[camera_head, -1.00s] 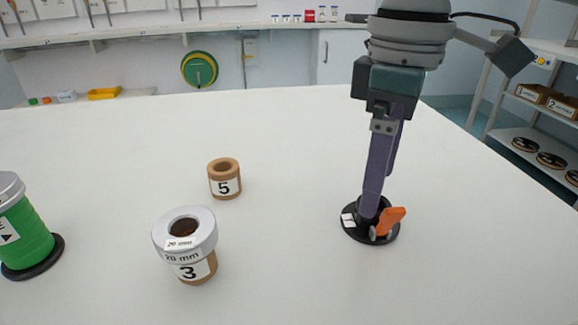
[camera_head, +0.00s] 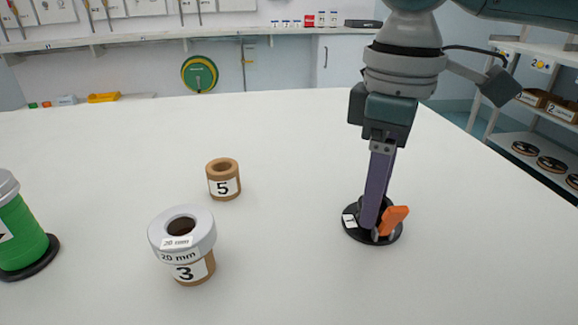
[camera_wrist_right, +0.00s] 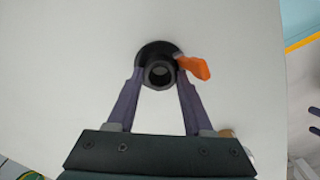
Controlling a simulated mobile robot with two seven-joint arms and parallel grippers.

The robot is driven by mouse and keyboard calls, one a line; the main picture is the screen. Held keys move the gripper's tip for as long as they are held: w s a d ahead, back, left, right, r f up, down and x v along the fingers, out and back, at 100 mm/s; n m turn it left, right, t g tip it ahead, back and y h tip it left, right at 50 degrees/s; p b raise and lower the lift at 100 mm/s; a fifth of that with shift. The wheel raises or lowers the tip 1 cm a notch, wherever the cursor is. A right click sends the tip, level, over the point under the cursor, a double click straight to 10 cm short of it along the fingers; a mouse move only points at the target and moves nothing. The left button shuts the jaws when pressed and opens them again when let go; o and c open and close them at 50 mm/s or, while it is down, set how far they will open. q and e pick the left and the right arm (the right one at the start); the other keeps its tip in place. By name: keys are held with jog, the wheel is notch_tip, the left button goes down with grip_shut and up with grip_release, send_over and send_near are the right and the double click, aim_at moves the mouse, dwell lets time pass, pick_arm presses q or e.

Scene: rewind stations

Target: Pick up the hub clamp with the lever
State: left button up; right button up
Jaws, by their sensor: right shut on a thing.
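The hub clamp (camera_head: 355,233) is a black round flange with a short hollow black post, a white label and an orange lever (camera_head: 394,219). It stands on the white table at the right of the head view. My right gripper (camera_head: 371,222) reaches down from above and is shut on the clamp's post. In the right wrist view the clamp (camera_wrist_right: 159,54) sits between the two purple fingertips (camera_wrist_right: 160,78), with the orange lever (camera_wrist_right: 197,68) sticking out to the right. The post is partly hidden behind the fingers in the head view. My left gripper is not in view.
On the white table (camera_head: 290,270) stand a brown core marked 5 (camera_head: 223,187), a core marked 3 (camera_head: 195,272) with a grey 20 mm ring (camera_head: 183,232) on top, and a green spool (camera_head: 22,240) at the left edge. Shelves stand at right. The table around the clamp is clear.

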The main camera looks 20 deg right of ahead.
grip_shut()
jog(key=shift+r, duration=0.1)
